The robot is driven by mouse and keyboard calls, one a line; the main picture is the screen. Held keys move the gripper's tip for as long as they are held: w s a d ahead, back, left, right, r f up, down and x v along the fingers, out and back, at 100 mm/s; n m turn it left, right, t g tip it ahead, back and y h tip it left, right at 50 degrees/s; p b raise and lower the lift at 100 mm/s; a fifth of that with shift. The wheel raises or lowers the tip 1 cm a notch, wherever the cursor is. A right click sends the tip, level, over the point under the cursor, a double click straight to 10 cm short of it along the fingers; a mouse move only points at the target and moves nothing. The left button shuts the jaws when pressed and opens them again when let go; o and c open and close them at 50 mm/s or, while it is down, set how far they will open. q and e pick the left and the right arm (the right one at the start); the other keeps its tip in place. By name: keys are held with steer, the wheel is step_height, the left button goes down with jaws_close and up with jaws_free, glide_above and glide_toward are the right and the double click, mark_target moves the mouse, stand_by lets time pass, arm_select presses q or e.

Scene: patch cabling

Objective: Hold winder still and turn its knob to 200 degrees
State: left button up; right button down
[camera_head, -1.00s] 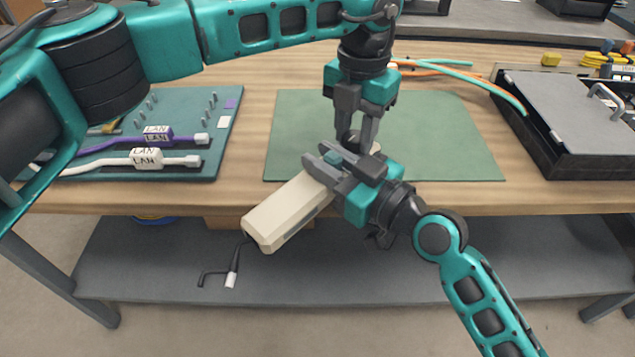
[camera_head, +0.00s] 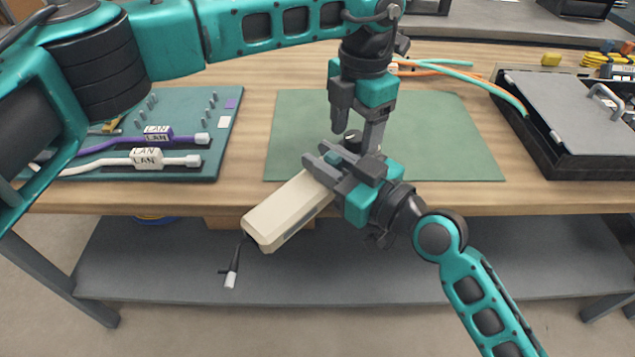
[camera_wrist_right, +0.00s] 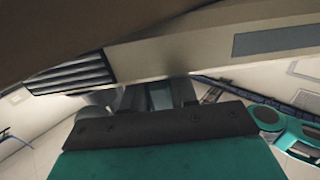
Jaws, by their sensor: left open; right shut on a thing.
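The winder (camera_head: 290,207) is a long cream box, tilted, in front of the table's front edge in the head view. Its body fills the upper part of the right wrist view (camera_wrist_right: 190,55). My right gripper (camera_head: 318,165) is shut on the winder near its upper end. The dark knob (camera_head: 352,137) shows at that upper end, partly hidden by the grippers. My left gripper (camera_head: 360,140) points down from above with its fingers apart on either side of the knob. A short black cable with a pale plug (camera_head: 231,281) hangs from the winder's lower end.
A green mat (camera_head: 440,135) lies mostly clear behind the grippers. A teal board (camera_head: 190,105) with purple and white LAN cables is at left. A black case (camera_head: 560,125) with a grey lid is at right. Orange and teal cables (camera_head: 440,68) lie behind.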

arm_select(q)
steer(key=n, duration=1)
steer(key=shift+h, duration=0.4)
steer(key=shift+c, duration=0.2)
